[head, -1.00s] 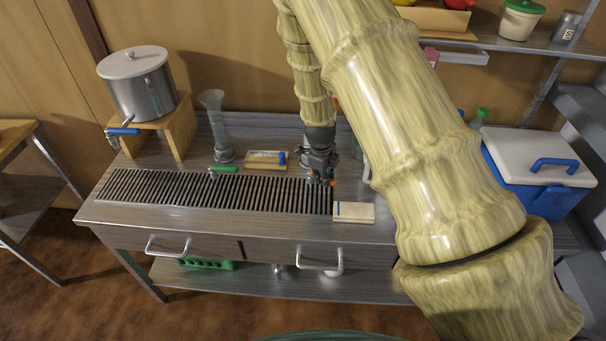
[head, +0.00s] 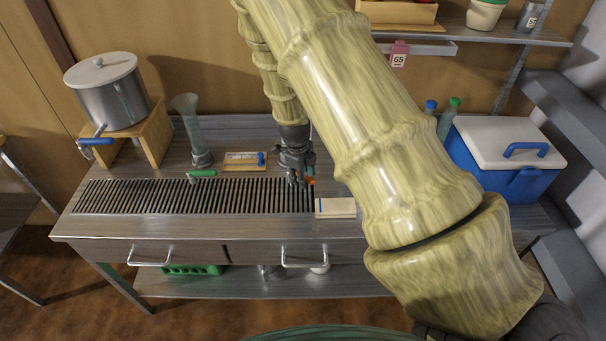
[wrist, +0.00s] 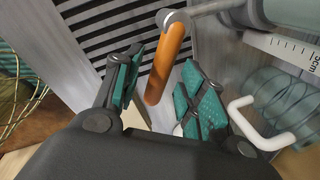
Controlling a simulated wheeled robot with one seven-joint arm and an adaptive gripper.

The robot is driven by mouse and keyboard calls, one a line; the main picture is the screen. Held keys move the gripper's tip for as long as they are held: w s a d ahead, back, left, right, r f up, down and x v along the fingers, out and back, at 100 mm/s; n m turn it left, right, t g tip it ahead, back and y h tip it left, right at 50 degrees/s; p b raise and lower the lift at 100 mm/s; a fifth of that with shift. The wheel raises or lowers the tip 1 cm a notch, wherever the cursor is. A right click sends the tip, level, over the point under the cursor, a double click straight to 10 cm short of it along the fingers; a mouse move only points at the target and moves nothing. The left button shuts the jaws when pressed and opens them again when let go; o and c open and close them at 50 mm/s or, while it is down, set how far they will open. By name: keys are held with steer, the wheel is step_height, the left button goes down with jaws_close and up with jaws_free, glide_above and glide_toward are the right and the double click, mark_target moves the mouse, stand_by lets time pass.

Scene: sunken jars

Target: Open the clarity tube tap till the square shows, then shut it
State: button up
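An orange tap lever (wrist: 166,62) on a grey metal spout shows in the wrist view. The spout joins a clear cylinder (wrist: 285,12), which looks like the clarity tube; a scale marked "5cm" is beside it. My gripper (wrist: 165,90) is open, with one teal-padded finger on each side of the lever; I cannot tell whether either touches it. In the head view my gripper (head: 297,178) is over the grating's right end, beside the orange lever (head: 309,181). My arm hides most of the tube there. No square shows.
A slatted grating (head: 150,196) runs along the bench. A flared glass tube (head: 196,135) with a green tap lever (head: 203,173) stands left. A steel pot (head: 108,95) with a blue tap sits on a wooden stand. A pale block (head: 336,208) and a blue cooler (head: 525,185) are right.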

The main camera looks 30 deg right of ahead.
steer(key=shift+r, duration=0.1)
step_height(320, 180, up, 12)
steer(key=s+a, duration=0.1)
steer(key=a, duration=0.1)
steer(key=shift+f, duration=0.2)
stand_by(7.0)
